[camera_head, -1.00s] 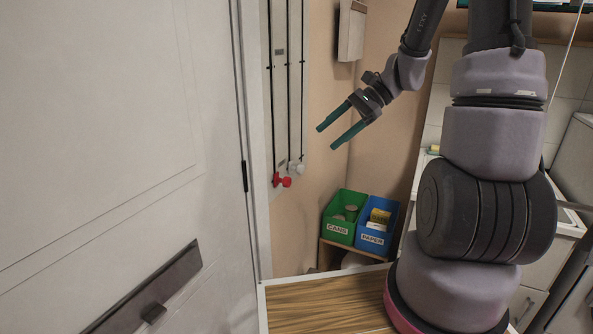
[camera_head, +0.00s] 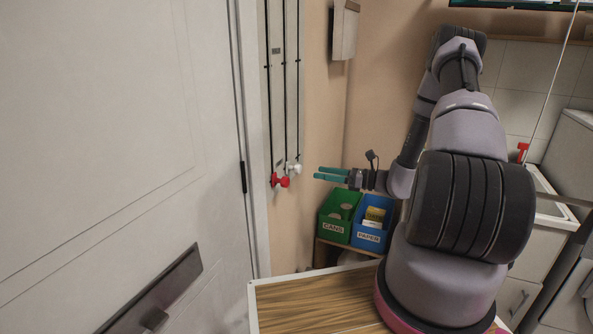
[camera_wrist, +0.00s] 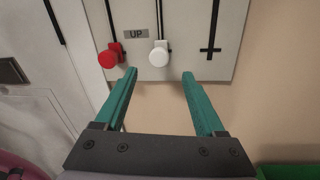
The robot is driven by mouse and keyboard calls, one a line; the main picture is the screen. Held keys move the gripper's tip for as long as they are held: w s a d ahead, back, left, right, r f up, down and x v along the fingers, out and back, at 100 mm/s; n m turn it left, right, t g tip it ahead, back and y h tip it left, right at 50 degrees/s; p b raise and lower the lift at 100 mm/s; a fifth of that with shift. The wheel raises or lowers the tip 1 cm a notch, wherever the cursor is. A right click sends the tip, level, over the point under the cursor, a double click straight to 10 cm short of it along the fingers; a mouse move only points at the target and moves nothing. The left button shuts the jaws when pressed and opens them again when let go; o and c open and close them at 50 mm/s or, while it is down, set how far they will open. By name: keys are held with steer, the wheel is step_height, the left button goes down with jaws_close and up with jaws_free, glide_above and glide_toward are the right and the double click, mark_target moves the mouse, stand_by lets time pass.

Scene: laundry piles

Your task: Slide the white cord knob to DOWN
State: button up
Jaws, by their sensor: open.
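The white cord knob (camera_head: 295,169) sits at the low end of its dark vertical track on the wall panel. It also shows in the wrist view (camera_wrist: 159,54), just beyond and centred between my fingertips. My gripper (camera_head: 317,173) is open and empty, with its teal fingers pointing at the panel from the right. In the wrist view its fingertips (camera_wrist: 159,76) are spread on either side of the knob's line, with no visible contact. A label reading UP (camera_wrist: 136,34) is on the panel left of the white knob. No DOWN label is readable.
A red knob (camera_wrist: 109,59) sits left of the white one at a similar height. A third track (camera_wrist: 211,35) with a crossbar is on the right. A door (camera_head: 120,120) stands left of the panel. Green (camera_head: 338,215) and blue (camera_head: 373,224) bins are below my gripper.

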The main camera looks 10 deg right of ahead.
mark_target(298, 169)
steer(key=x, duration=0.9)
steer(key=shift+a, duration=0.2)
steer(key=shift+c, duration=0.4)
jaws_close()
steer(key=shift+d, duration=0.1)
stand_by(0.6)
